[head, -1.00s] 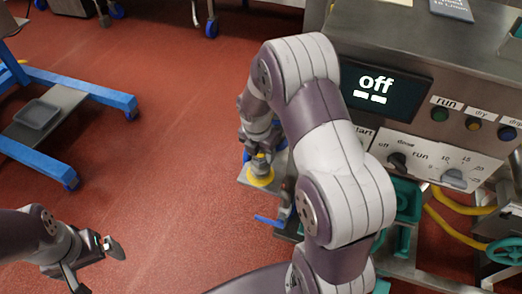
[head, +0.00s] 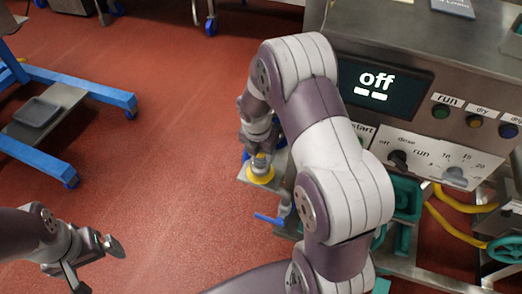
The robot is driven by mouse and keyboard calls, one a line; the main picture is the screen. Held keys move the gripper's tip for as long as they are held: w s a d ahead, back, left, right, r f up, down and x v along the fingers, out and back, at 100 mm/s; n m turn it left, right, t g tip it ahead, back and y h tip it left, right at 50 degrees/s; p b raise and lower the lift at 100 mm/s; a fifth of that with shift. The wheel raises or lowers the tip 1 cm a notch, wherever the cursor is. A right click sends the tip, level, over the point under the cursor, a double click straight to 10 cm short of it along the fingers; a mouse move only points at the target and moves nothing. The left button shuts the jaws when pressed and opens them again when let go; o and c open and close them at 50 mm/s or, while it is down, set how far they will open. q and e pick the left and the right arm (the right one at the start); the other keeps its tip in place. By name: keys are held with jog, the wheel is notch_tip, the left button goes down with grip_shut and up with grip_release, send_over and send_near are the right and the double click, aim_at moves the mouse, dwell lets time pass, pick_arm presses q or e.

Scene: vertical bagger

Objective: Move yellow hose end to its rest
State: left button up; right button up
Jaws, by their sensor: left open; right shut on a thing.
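The yellow hose end (head: 260,177) shows as a yellow ring with a metal fitting, at a small grey plate (head: 244,180) on the side of the machine. My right gripper (head: 260,157) is shut on it from above. My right arm hides part of the plate and the machine behind it. I cannot tell whether the hose end rests on the plate or is just above it. My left gripper (head: 100,268) is open and empty at the lower left, over the red floor.
The machine's panel (head: 430,110) with an "off" screen stands at the right. A blue handle (head: 270,219) sticks out below the plate. Yellow hose (head: 452,228) runs at the lower right. A blue-framed stand (head: 75,90) is at the left. Red floor between is clear.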

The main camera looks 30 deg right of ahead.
jog(key=shift+f, duration=0.1)
jog(key=o, duration=1.6)
jog(key=r+p, duration=0.4)
jog(key=p, duration=0.1)
jog(key=r+p, duration=0.3)
jog(key=shift+s+a+r, duration=0.1)
jog(key=shift+s+a, duration=0.25)
jog(key=shift+a, duration=0.05)
